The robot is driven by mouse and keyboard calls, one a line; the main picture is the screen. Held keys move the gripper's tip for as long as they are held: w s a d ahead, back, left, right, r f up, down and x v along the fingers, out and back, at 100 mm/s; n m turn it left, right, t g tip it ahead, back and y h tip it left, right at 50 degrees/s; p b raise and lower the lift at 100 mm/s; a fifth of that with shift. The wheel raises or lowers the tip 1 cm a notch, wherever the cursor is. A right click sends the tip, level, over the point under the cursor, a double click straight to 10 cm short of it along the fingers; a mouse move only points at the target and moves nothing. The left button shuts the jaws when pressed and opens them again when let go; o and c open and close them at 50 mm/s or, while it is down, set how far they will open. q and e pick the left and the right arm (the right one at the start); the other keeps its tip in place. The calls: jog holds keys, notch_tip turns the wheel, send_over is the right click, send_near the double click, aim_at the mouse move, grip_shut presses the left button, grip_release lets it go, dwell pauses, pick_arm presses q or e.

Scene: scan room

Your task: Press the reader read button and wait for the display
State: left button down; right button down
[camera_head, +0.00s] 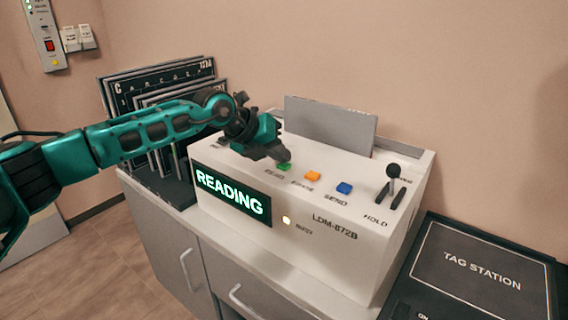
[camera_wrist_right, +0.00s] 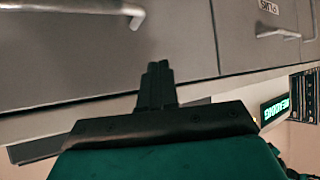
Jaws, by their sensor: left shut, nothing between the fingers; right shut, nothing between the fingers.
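The reader (camera_head: 330,225) is a white box marked LDM-672B on the counter. Its display (camera_head: 232,193) shows READING in lit letters. A green button (camera_head: 285,166) sits on its top, with an orange button (camera_head: 312,176) and a blue button (camera_head: 344,188) to its right. A small lamp (camera_head: 286,219) on the front glows. My left gripper (camera_head: 284,155) is shut and empty, its tip right at the green button; I cannot tell whether it touches. My right gripper (camera_wrist_right: 157,82) is shut and empty in the right wrist view, in front of the cabinet. The display (camera_wrist_right: 275,111) also shows there.
A grey plate (camera_head: 330,128) stands upright at the reader's back. A black lever (camera_head: 393,172) labelled HOLD is at its right. A dark TAG STATION pad (camera_head: 470,262) lies to the right. Dark panels stand in a rack (camera_head: 177,180) at left. Cabinet handles (camera_wrist_right: 138,12) project below.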

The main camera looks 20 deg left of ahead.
aim_at(280, 165)
pick_arm(q)
jog(key=shift+f, duration=0.15)
jog(key=shift+r+p, duration=0.65)
jog(key=shift+r, duration=0.3)
jog(key=shift+r+p, duration=1.7)
jog(key=shift+r, duration=0.85)
